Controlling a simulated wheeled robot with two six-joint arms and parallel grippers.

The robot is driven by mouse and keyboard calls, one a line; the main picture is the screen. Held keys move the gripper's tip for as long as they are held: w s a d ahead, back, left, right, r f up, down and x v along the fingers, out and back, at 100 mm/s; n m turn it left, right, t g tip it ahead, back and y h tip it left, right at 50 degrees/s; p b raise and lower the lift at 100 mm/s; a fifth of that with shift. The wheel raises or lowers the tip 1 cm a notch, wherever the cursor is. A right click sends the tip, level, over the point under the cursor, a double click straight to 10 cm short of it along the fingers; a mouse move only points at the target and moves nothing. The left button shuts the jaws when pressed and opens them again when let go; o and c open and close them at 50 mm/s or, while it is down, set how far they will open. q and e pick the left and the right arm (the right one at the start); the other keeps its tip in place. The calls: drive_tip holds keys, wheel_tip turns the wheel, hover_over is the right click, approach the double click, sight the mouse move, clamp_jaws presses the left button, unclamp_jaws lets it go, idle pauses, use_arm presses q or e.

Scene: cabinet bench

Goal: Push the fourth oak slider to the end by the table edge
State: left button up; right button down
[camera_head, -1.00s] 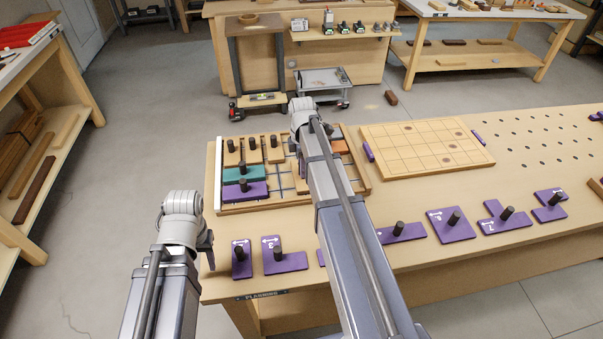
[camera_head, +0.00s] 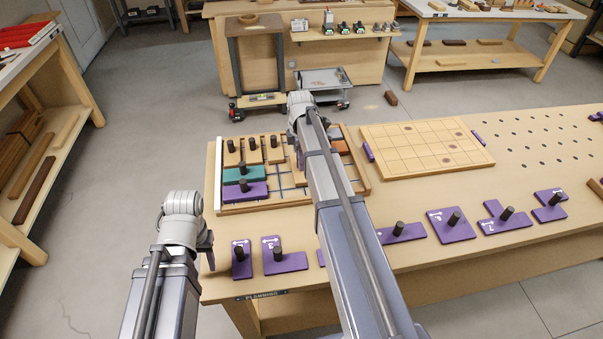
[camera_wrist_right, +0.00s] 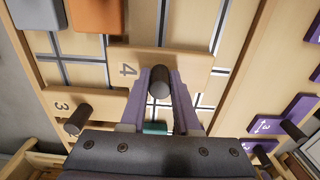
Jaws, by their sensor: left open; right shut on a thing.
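The fourth oak slider (camera_wrist_right: 190,64), marked 4, lies in the board in the right wrist view, with a dark upright peg. My right gripper (camera_wrist_right: 160,88) is shut on that peg. In the head view my right arm hides most of this slider and the gripper's fingers. The oak slider marked 3 (camera_wrist_right: 55,98) lies beside it. Several oak sliders stand in a row at the board's back left, one of them (camera_head: 253,155) in the middle of that row. My left gripper (camera_head: 207,252) is open and empty, off the table's left front corner.
The board (camera_head: 215,180) also holds a teal slider (camera_head: 223,174) and a purple slider (camera_head: 240,193). An orange block (camera_head: 341,147) lies right of my right arm. Several purple pegged pieces (camera_head: 285,263) lie along the table's front edge. A gridded board (camera_head: 415,150) lies to the right.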

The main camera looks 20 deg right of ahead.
drive_tip(key=shift+w+d, duration=0.2)
drive_tip(key=shift+w, duration=0.55)
drive_tip(key=shift+w+d, duration=0.2)
drive_tip(key=shift+w, duration=0.5)
drive_tip(key=shift+w+d, duration=0.2)
drive_tip(key=shift+w, duration=0.65)
drive_tip(key=shift+w+d, duration=0.3)
drive_tip(key=shift+w, duration=0.8)
drive_tip(key=shift+w+d, duration=0.25)
drive_tip(key=shift+w, duration=0.85)
drive_tip(key=shift+w+d, duration=0.3)
drive_tip(key=shift+w, duration=0.8)
drive_tip(key=c, duration=0.6)
unclamp_jaws()
drive_tip(key=shift+c, duration=0.2)
use_arm(q)
drive_tip(key=shift+r, duration=0.1)
use_arm(e)
drive_tip(key=shift+r, duration=0.1)
use_arm(q)
wheel_tip(320, 180, up, 7)
drive_tip(key=p, duration=0.7)
drive_tip(key=shift+r, duration=0.15)
use_arm(e)
wheel_tip(320, 180, up, 7)
drive_tip(key=shift+r, duration=0.15)
